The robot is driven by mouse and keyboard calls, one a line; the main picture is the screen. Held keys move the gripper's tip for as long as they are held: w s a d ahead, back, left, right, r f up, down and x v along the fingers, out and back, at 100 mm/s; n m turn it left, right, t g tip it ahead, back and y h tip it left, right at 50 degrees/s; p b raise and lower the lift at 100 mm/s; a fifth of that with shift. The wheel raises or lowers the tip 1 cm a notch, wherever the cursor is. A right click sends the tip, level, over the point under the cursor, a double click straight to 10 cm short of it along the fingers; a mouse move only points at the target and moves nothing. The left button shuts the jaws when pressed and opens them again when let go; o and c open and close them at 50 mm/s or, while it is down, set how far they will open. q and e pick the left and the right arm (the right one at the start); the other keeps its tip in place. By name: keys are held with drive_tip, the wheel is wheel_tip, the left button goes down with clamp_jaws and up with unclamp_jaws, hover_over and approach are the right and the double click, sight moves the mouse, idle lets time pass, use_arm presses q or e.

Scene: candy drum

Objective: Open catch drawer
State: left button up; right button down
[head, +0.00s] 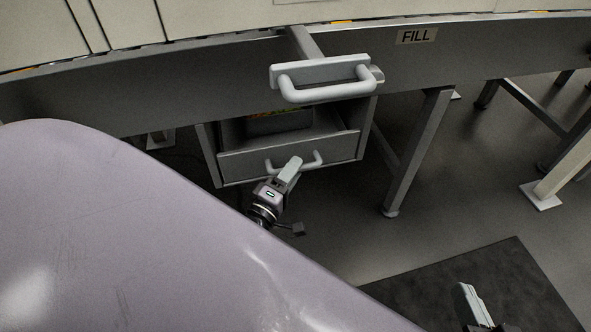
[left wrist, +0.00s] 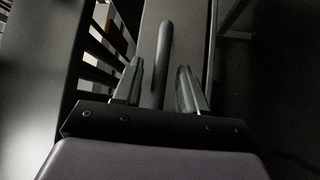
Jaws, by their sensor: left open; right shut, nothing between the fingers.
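The catch drawer (head: 240,164) is a grey drawer low under the drum's frame, with a pale bar handle (head: 313,164) on its front. The space above its front shows a dark interior with some coloured bits at the back. I cannot tell how far it is pulled out. My left gripper (head: 292,166) is at the handle. In the left wrist view its two fingers (left wrist: 160,85) are open, with the handle bar (left wrist: 164,45) between them and a gap visible on the right side. My right gripper (head: 470,303) is shut and empty at the lower right, far from the drawer.
A larger grey handle (head: 325,92) sticks out from the frame above the drawer. A FILL label (head: 417,36) is to its right. A metal leg (head: 415,155) stands right of the drawer. A dark mat (head: 490,275) lies on open floor.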

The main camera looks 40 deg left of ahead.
use_arm(q)
drive_tip(key=shift+w+r, duration=0.1)
drive_tip(key=shift+w, duration=0.65)
use_arm(e)
drive_tip(key=shift+d, duration=0.15)
use_arm(q)
clamp_jaws()
drive_tip(key=shift+s, duration=0.1)
